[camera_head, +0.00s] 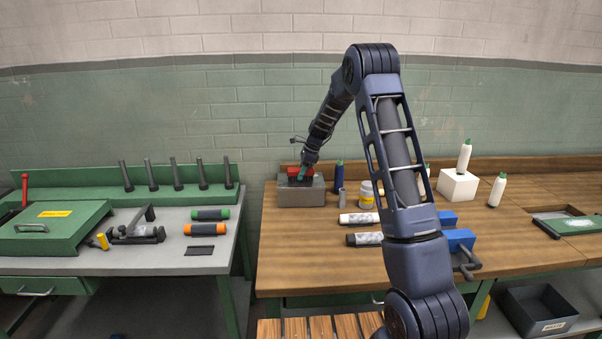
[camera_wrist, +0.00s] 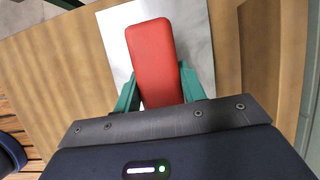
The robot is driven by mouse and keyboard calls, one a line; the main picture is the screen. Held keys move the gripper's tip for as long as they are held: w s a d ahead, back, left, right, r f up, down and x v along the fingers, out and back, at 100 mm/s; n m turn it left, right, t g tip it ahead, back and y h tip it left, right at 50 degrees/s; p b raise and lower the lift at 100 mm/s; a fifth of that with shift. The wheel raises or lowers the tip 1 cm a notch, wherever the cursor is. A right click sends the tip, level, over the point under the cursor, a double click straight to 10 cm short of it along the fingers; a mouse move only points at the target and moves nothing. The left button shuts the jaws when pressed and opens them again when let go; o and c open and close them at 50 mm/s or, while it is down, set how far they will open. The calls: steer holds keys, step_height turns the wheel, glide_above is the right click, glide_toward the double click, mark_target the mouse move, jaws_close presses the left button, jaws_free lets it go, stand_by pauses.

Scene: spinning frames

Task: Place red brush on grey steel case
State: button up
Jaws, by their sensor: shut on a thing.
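The grey steel case (camera_head: 302,195) stands at the far left corner of the wooden workbench, against the wall. The red brush (camera_head: 294,173) is at the top of the case in the head view. In the wrist view the red brush (camera_wrist: 153,60) is a long red block between the green fingers of my gripper (camera_wrist: 160,92). My gripper (camera_head: 303,174) is shut on it. The pale top of the case (camera_wrist: 117,50) shows beneath and around the brush. I cannot tell whether the brush touches the case.
A blue bottle (camera_head: 339,177), a small grey piece (camera_head: 342,197) and a white jar (camera_head: 366,194) stand right of the case. A wooden bench (camera_head: 420,260) surface is bare near the front left. A gap separates it from the green-backed left bench (camera_head: 130,260).

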steer(key=shift+f, duration=0.1)
steer(key=o, duration=1)
steer(key=v, duration=1.2)
steer(key=s+d+r+n+t+h, duration=0.1)
steer(key=s+d+r+n, duration=0.2)
steer(key=s+r, duration=0.35)
steer(key=s+d+r+n, duration=0.3)
steer(key=s, duration=0.6)
steer(key=s+d+r+n+t+h, duration=0.1)
steer(key=s+d+r+n, duration=0.2)
steer(key=s, duration=0.5)
steer(key=s+d+f+n+t+h, duration=0.1)
steer(key=s+d+n, duration=0.1)
steer(key=s, duration=0.7)
steer(key=s+d+f+n, duration=0.1)
steer(key=s+n, duration=0.3)
steer(key=s, duration=0.4)
steer(key=s+d+f+n+t+h, duration=0.1)
steer(key=s+d+n, duration=0.2)
steer(key=s, duration=0.6)
steer(key=shift+s+t+h, duration=0.3)
